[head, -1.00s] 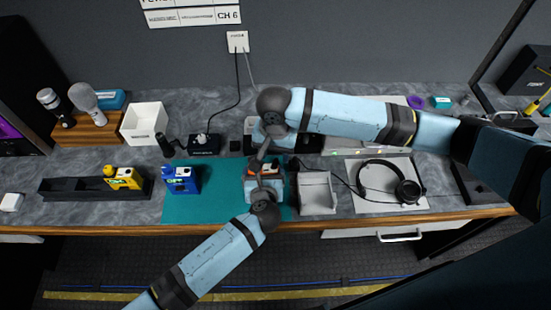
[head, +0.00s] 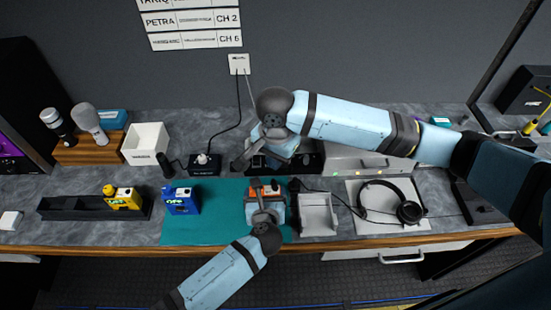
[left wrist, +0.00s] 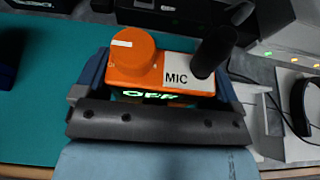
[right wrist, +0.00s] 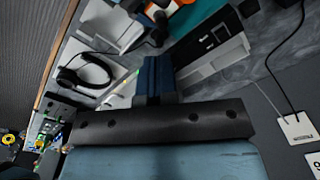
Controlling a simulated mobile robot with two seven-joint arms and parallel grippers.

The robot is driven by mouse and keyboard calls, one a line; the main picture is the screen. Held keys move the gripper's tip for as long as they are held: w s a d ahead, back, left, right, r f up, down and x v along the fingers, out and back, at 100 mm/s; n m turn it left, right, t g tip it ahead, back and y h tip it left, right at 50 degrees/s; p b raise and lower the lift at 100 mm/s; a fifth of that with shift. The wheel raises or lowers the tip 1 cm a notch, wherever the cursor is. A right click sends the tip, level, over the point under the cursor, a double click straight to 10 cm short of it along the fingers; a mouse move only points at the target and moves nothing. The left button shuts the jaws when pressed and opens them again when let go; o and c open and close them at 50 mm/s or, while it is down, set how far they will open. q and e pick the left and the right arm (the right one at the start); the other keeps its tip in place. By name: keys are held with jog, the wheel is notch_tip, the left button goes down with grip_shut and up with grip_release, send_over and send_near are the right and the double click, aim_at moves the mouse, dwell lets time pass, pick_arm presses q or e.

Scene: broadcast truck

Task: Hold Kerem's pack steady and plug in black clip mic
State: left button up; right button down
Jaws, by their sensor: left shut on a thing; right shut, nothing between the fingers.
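An orange pack (head: 264,188) stands at the right part of the teal mat (head: 222,225). In the left wrist view the pack (left wrist: 140,68) shows a round knob, a white MIC label and a green OFF display. My left gripper (head: 264,207) is shut on its sides. A black clip mic (left wrist: 214,50) stands by the MIC label, tilted; I cannot tell if it is fully seated. It also shows beside the pack in the head view (head: 293,185). My right gripper (head: 243,160) is shut and empty, behind the pack and apart from it. Its closed fingers show in the right wrist view (right wrist: 156,75).
A blue pack (head: 181,201) stands on the mat's left; a yellow pack (head: 123,199) sits in a black tray (head: 65,207). A white holder (head: 318,217) stands just right of the orange pack, headphones (head: 408,211) farther right. A white box (head: 146,143) stands behind.

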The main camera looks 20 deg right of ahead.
aim_at(275, 181)
jog(key=shift+f+m, duration=0.3)
jog(key=shift+f, duration=2.6)
jog(key=shift+f, duration=0.3)
jog(key=shift+r, duration=0.15)
notch_tip(275, 181, up, 14)
jog(key=shift+r, duration=0.25)
notch_tip(275, 181, down, 14)
jog(key=shift+a+f, duration=0.1)
jog(key=shift+a, duration=0.05)
jog(key=shift+s+f, duration=0.1)
jog(key=shift+f, duration=0.25)
jog(key=shift+r, duration=0.1)
